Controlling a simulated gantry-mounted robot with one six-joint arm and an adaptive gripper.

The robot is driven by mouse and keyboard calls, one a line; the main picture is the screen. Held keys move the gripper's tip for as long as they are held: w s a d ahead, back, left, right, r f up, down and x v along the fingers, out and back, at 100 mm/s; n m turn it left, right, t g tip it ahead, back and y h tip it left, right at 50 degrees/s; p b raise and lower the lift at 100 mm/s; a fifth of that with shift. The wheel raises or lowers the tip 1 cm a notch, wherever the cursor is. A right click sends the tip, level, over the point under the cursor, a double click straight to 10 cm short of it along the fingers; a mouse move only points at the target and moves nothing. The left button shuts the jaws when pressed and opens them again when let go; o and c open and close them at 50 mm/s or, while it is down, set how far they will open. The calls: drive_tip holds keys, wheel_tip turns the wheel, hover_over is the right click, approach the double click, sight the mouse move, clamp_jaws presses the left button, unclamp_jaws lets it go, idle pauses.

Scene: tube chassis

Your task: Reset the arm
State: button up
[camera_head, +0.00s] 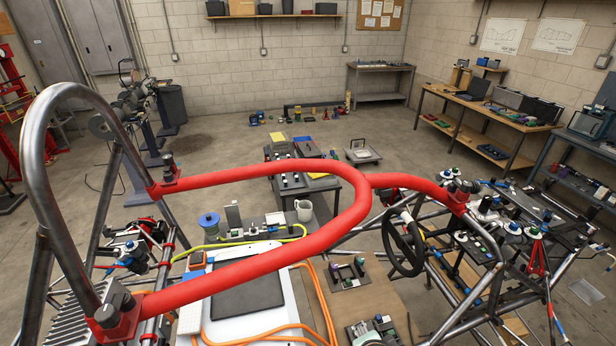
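My gripper is not in view, and I see no arm that I can make out as mine. The tube chassis fills the foreground. Its bare metal hoop (36,150) rises at the left. A thick red tube frame (290,240) loops from two red mounts on the left and runs on to a mount (460,193) at the right. A dark steering wheel (403,242) sits among the grey tubes at the right.
Under the red frame are a white panel with a dark pad (247,294), orange cables (320,300) and a blue spool (209,225). A low table (333,199) stands behind. Workbenches (480,132) line the right wall. The middle floor at the back is mostly open.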

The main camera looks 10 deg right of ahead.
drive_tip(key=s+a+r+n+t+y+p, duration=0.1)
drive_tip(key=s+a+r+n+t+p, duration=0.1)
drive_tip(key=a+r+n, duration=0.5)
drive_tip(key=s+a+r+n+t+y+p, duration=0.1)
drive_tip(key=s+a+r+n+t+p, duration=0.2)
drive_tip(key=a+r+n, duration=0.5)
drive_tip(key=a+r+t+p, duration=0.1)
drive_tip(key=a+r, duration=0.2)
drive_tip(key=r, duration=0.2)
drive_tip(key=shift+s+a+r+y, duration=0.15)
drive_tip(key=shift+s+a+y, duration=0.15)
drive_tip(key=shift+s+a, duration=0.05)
